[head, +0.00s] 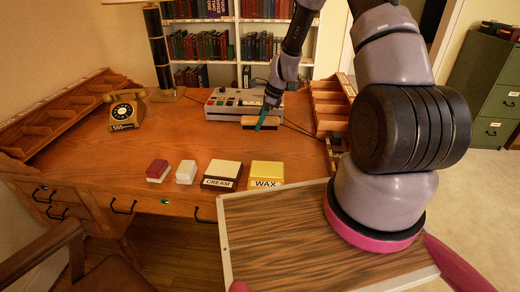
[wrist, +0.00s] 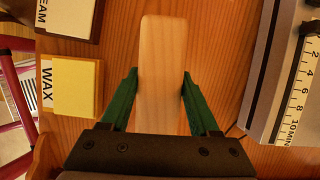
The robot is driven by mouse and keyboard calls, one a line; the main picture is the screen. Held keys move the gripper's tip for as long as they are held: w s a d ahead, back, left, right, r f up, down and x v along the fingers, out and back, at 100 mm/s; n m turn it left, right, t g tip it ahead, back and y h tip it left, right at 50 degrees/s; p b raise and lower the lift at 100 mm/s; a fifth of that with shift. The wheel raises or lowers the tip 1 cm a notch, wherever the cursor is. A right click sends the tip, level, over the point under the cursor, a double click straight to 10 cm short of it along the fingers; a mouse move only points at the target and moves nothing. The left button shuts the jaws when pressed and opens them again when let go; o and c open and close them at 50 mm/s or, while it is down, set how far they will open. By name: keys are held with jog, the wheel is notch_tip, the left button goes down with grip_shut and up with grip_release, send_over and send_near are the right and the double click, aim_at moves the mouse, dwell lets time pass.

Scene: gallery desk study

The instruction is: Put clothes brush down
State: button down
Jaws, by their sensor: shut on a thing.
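The clothes brush (head: 262,124) has a pale wooden back and shows in the head view over the middle-back of the desk (head: 110,150), in front of the grey console. In the wrist view the brush (wrist: 163,50) is a long, rounded pale bar. My gripper (head: 263,115) reaches down to it, with green fingers on both sides of the wood. The wrist view also shows my gripper (wrist: 160,75) shut on the brush. The brush's underside is hidden, and I cannot tell whether it touches the desk.
A grey console (head: 232,103) stands just behind the brush. The CREAM box (head: 222,170), WAX box (head: 266,171), white box (head: 186,170) and dark red box (head: 157,168) line the front. A telephone (head: 126,110) is at left, wooden compartments (head: 330,100) at right. The desk's left-middle is clear.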

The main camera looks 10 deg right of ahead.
aim_at(256, 148)
jog(key=shift+f+m, duration=0.3)
jog(key=shift+f, duration=0.1)
notch_tip(256, 148, down, 9)
jog(key=shift+f, duration=0.15)
jog(key=shift+c, duration=0.6)
grip_release()
jog(key=shift+w+f, duration=0.1)
jog(key=shift+f, duration=0.05)
